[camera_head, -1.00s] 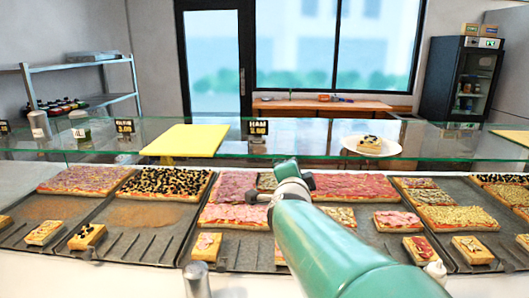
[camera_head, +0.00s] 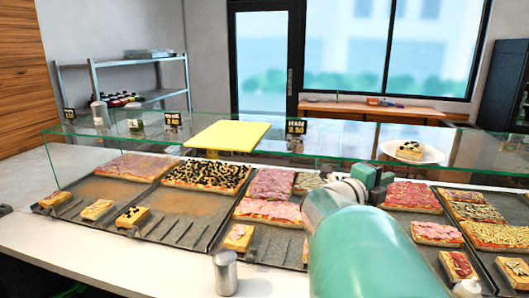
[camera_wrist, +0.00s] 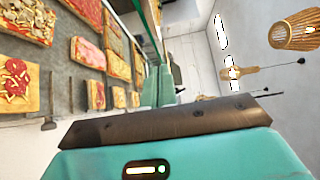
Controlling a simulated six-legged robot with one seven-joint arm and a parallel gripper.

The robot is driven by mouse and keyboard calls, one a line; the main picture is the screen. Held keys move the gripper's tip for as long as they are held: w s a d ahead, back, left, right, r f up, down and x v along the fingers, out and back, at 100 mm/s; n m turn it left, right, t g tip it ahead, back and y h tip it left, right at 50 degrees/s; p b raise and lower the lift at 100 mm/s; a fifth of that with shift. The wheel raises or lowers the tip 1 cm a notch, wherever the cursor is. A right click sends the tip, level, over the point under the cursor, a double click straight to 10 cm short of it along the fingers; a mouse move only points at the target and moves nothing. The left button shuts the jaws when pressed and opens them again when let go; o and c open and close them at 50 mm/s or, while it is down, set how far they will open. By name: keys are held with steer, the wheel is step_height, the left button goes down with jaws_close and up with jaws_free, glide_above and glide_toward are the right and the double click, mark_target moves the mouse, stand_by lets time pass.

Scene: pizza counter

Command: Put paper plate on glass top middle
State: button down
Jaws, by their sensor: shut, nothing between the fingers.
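The paper plate (camera_head: 434,155) is white and round and lies on the right part of the glass top (camera_head: 340,147). A pizza slice (camera_head: 410,150) with dark toppings sits on it. The glass top is a long clear shelf above the pizza trays. My gripper (camera_head: 372,178) is at the end of my teal arm, in front of the glass, left of and nearer than the plate. It is shut and empty, apart from the plate. Its fingertips are hard to make out. The wrist view shows the trays and ceiling sideways, without the plate.
Trays of pizza (camera_head: 205,176) fill the counter below. A metal shaker (camera_head: 226,273) and a white bottle (camera_head: 467,288) stand at the front.

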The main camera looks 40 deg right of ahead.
mark_target(400, 159)
steer(key=x, duration=0.4)
steer(key=w+x, duration=0.1)
steer(key=x, duration=0.7)
steer(key=shift+w+d+f, duration=0.1)
steer(key=shift+w+d, duration=0.2)
steer(key=shift+d, duration=0.1)
steer(key=shift+w+d, duration=0.2)
steer(key=shift+d, duration=0.2)
steer(key=w+d, duration=0.2)
steer(key=d, duration=0.1)
steer(key=w+d, duration=0.1)
steer(key=d, duration=0.1)
